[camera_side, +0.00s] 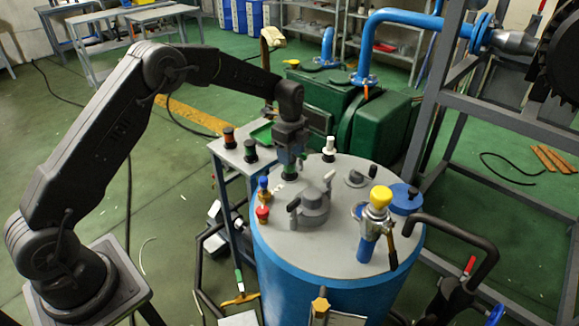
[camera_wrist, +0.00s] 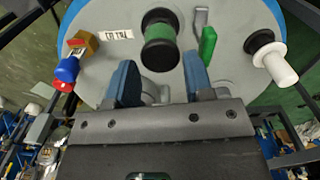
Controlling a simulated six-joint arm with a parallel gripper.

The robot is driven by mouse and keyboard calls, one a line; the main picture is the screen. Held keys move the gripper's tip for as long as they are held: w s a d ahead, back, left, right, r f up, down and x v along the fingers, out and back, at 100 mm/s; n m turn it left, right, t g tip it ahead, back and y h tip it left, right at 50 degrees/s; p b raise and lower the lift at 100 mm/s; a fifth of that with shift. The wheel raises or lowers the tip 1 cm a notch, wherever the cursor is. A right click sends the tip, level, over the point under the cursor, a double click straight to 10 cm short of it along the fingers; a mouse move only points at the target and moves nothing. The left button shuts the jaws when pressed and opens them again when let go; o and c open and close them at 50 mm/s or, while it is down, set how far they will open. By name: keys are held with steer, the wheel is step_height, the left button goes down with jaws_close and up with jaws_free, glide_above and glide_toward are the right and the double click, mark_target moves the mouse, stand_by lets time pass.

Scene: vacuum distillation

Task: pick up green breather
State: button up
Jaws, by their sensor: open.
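The green breather (camera_wrist: 160,42) is a short cylinder with a black top and a green band. It stands on the grey lid of the blue tank, and in the wrist view it is just beyond the gap between my fingertips. In the side view it shows as a small dark and green piece (camera_side: 289,173) under my gripper, partly covered by it. My gripper (camera_wrist: 160,66) is open, with a blue finger to each side and nothing held. In the side view my gripper (camera_side: 290,158) points down over the lid's back left part. I cannot tell whether a finger touches the breather.
On the tank lid (camera_side: 340,262) stand a white-topped fitting (camera_side: 329,147), a blue and red valve (camera_side: 263,193), a grey clamped cap (camera_side: 314,202) and a yellow-topped valve (camera_side: 380,200).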

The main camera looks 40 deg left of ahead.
mark_target(290, 167)
step_height(290, 167, down, 5)
steer(key=shift+a+f, duration=0.1)
steer(key=shift+a, duration=0.05)
steer(key=c, duration=0.6)
